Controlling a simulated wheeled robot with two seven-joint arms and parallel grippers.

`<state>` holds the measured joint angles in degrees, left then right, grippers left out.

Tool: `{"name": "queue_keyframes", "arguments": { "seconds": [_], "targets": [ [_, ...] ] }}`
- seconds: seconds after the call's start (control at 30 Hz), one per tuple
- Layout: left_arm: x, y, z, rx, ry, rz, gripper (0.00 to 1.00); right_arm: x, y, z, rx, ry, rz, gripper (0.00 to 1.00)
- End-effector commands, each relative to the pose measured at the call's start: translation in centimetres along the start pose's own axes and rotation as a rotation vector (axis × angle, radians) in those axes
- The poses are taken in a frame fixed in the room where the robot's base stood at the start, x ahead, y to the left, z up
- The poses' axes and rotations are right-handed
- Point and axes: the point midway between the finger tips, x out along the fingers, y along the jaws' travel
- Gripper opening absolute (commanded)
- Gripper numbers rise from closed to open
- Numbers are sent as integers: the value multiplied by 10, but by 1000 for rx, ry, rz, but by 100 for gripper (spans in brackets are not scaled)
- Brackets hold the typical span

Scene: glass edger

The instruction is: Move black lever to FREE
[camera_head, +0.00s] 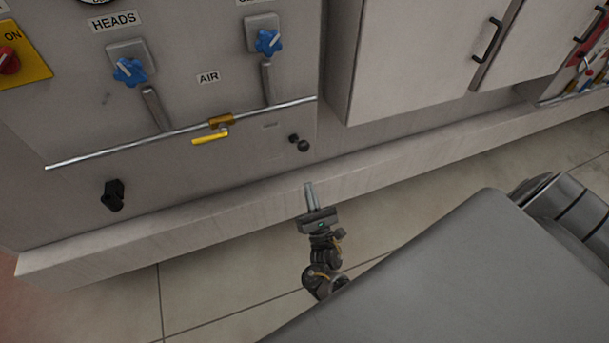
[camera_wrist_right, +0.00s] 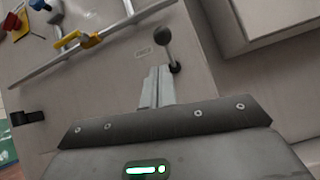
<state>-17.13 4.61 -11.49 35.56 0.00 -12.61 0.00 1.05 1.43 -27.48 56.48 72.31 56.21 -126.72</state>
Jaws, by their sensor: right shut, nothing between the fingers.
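The black lever (camera_head: 299,143) with a round knob sits low on the grey machine panel, right of the yellow valve handle. In the right wrist view the lever (camera_wrist_right: 167,48) stands just beyond my fingertips, its ball knob up and its base lower right. My right gripper (camera_head: 310,187) is shut and empty, below and slightly right of the lever in the head view. In the right wrist view the fingers (camera_wrist_right: 155,77) point at the panel close to the lever's base; whether they touch it I cannot tell. The small label (camera_wrist_right: 143,52) beside it is unreadable. My left gripper is not in view.
A yellow valve handle (camera_head: 211,136) hangs on a metal pipe (camera_head: 110,150). A black fitting (camera_head: 113,195) sticks out at lower left. Blue knobs (camera_head: 129,71) are higher on the panel. A pale base ledge (camera_head: 180,218) runs below. Cabinet doors (camera_head: 410,55) stand to the right.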

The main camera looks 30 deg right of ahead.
Motion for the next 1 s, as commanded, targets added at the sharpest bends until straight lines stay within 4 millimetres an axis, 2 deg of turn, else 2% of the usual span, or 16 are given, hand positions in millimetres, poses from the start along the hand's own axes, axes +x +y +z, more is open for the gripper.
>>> {"name": "queue_keyframes", "arguments": {
  "seconds": [0.1,0.3,0.9,1.0],
  "targets": [
    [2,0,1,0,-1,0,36,-17,1,7,1,2,1,0],
    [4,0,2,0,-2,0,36,-30,2,14,1,1,0,0],
    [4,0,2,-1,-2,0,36,-31,3,14,3,2,0,0],
    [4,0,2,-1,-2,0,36,-31,2,14,51,4,-2,0]
  ]
}}
